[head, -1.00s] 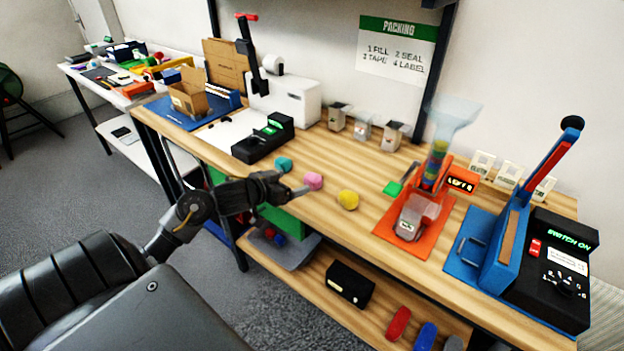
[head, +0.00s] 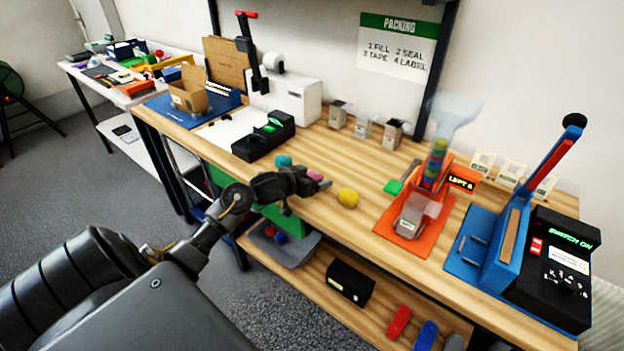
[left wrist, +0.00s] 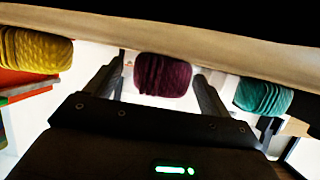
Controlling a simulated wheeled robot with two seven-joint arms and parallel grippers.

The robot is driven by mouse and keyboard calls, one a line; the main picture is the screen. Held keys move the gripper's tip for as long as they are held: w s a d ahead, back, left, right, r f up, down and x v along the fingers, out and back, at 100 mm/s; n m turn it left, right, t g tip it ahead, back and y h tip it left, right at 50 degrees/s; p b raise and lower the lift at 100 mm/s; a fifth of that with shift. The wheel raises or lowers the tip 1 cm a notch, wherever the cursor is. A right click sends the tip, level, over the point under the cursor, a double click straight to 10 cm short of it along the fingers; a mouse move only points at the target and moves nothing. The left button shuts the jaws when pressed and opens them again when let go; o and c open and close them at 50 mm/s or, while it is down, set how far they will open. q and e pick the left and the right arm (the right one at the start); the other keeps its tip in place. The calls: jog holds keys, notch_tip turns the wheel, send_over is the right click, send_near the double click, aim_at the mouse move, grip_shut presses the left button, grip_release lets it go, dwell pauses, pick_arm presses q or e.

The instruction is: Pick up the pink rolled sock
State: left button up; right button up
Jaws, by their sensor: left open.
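The pink rolled sock (head: 314,175) lies on the wooden packing table, partly hidden behind my left gripper (head: 318,184) in the head view. In the left wrist view the sock (left wrist: 163,75) looks dark magenta and sits between the two spread fingertips of my left gripper (left wrist: 158,88). The jaws are open, and I cannot tell whether either finger touches the sock. My right gripper is in neither view.
A teal rolled sock (head: 284,160) and a yellow one (head: 348,197) lie on either side. A black device (head: 264,138) stands behind, and an orange tray (head: 437,235) with a funnel tube is to the right. The table's front edge is close to the gripper.

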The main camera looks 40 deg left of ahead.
aim_at(313, 174)
pick_arm(q)
jog(key=c, duration=1.1)
jog(key=shift+o, duration=0.2)
jog(key=shift+r, duration=0.45)
notch_tip(313, 174, up, 2)
jog(key=shift+r, duration=0.15)
jog(key=s+a+r, duration=0.7)
jog(key=s+r, duration=0.2)
jog(key=s, duration=0.3)
jog(key=shift+a+r+p, duration=0.2)
jog(key=shift+r+p, duration=0.2)
jog(key=shift+p, duration=0.05)
